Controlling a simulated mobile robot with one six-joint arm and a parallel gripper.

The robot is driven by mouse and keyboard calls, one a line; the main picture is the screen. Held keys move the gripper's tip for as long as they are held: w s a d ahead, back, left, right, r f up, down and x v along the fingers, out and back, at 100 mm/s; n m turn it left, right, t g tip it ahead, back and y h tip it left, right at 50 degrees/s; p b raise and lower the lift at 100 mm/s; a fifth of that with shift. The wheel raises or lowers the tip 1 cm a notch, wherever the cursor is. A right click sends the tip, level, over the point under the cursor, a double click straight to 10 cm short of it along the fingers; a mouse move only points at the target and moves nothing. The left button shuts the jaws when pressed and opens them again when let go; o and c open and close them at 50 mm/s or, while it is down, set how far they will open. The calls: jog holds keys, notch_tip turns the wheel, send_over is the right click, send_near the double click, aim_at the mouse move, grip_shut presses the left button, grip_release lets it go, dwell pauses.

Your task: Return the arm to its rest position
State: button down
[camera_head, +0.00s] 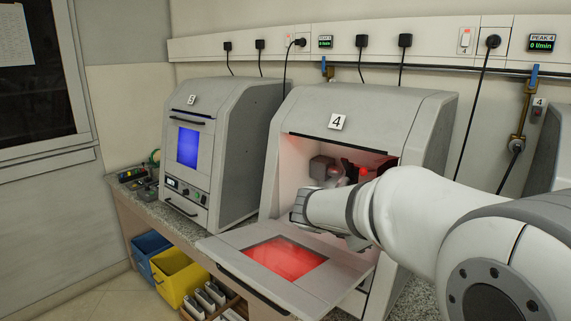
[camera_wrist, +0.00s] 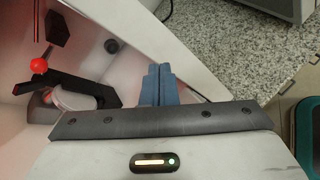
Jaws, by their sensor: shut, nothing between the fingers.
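My gripper (camera_wrist: 158,84) shows in the wrist view as two blue fingers pressed together, with nothing between them. In the head view my white arm reaches from the right to the open front of the machine marked 4 (camera_head: 413,114); the fingertips cannot be made out there. In the wrist view the fingers are beside the machine's pale wall edge (camera_wrist: 182,55), with the speckled counter (camera_wrist: 240,50) beyond; I cannot tell if they touch. A black lever with a red ball knob (camera_wrist: 39,65) and a pale round piece (camera_wrist: 75,99) are inside the chamber, left of the fingers.
The machine's door (camera_head: 224,247) is folded down below my arm, its window glowing red. A closed machine marked 5 (camera_head: 250,115) stands to the left. Blue (camera_head: 150,246) and yellow (camera_head: 180,284) bins sit under the counter. Cables hang on the wall behind.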

jog(key=s+a+f+m+g+y, duration=0.1)
jog(key=s+a+f+m+y, duration=0.1)
jog(key=s+m, duration=0.3)
jog(key=s+a+f+m+g+y+p, duration=0.1)
jog(key=s+f+m+y, duration=0.3)
jog(key=s, duration=0.6)
jog(key=s+a+f+m+g+y, duration=0.1)
jog(key=s+a+f+m+y, duration=0.1)
jog(key=s+m, duration=0.6)
jog(key=shift+a+f+g+y, duration=0.4)
jog(key=shift+f+y, duration=0.25)
jog(key=shift+y, duration=0.25)
jog(key=c, duration=2.2)
grip_release()
